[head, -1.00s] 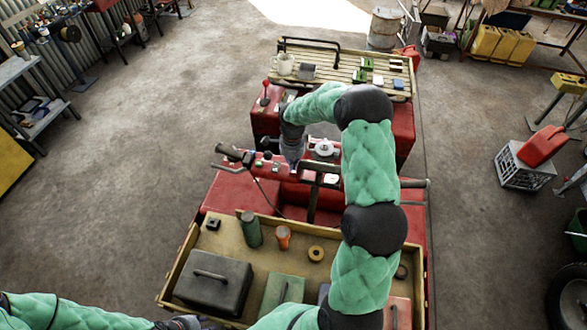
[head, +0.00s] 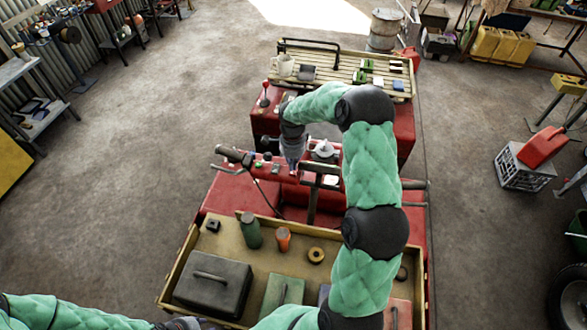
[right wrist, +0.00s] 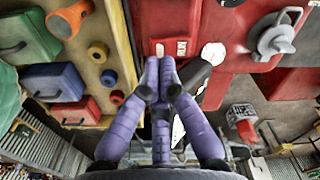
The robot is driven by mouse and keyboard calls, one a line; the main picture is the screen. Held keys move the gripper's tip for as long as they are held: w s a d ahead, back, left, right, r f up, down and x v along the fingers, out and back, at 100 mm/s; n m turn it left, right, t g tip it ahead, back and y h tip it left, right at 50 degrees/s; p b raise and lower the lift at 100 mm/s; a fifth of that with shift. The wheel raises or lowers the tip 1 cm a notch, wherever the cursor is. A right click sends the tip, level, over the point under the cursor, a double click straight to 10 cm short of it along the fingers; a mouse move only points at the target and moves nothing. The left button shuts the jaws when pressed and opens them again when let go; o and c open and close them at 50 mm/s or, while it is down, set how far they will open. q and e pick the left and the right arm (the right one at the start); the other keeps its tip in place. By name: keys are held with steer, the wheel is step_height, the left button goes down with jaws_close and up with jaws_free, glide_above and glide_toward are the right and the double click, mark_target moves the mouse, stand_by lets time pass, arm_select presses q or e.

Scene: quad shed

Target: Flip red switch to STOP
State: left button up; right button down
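My right gripper (head: 294,168) points down at the red handlebar panel of the quad. In the right wrist view its purple fingers (right wrist: 160,67) are drawn together, with nothing visible between the tips. The tips are at a red panel (right wrist: 166,22), just below a small white plate (right wrist: 182,47) with a red mark. I cannot tell whether they touch it. I cannot pick out the red switch or its position for sure; the gripper may hide it. My left gripper (head: 182,324) shows only partly at the bottom edge, its fingers unclear.
A black handlebar grip (head: 232,154) and small controls (head: 266,157) lie left of my right gripper. A silver cap (head: 323,149) is to its right. A wooden tray (head: 172,282) holding boxes and rolls is in front; a slatted rack (head: 345,62) is behind.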

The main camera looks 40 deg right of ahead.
mark_target(293, 173)
step_height(293, 173, up, 5)
steer(key=shift+r+p, duration=0.2)
steer(key=shift+p, duration=0.65)
steer(key=shift+a, duration=0.1)
